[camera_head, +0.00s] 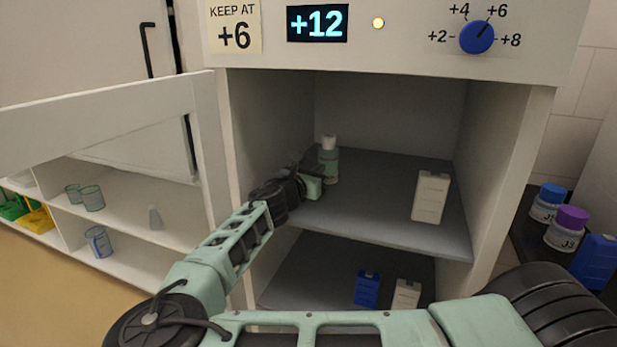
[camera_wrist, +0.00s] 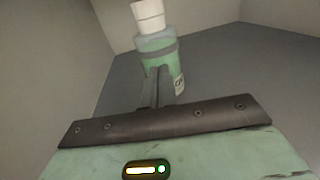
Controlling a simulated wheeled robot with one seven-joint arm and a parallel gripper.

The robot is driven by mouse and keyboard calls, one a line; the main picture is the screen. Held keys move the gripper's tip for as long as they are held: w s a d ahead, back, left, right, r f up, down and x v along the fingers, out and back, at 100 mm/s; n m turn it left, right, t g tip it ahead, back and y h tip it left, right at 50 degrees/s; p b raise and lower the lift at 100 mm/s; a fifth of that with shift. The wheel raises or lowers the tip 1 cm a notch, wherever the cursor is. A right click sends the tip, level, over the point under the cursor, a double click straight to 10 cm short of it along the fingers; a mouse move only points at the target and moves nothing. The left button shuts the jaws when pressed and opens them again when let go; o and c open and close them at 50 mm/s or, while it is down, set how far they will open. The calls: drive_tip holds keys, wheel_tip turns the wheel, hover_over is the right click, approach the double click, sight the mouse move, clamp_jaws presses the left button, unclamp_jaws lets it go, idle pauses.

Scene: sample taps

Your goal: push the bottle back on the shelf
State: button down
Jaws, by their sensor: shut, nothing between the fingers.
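The bottle (camera_head: 330,161) is green and clear with a white cap, and stands upright on the upper shelf (camera_head: 375,200) inside the open cabinet, toward the back left. In the wrist view the bottle (camera_wrist: 158,50) is straight ahead of my gripper (camera_wrist: 160,88). My gripper is shut and empty, with its fingertips at the front of the bottle. I cannot tell whether they touch it. In the head view my gripper (camera_head: 318,172) reaches in from the left and hides part of the bottle's lower front.
A white container (camera_head: 430,197) stands at the right of the upper shelf. A blue container (camera_head: 367,288) and another white one (camera_head: 406,294) stand on the lower shelf. The cabinet door (camera_head: 110,120) is open to the left.

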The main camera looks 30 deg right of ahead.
sight(328, 159)
drive_tip(key=shift+w+d, duration=0.1)
drive_tip(key=shift+d, duration=0.2)
drive_tip(key=shift+p+x, duration=0.55)
drive_tip(key=shift+x, duration=1.4)
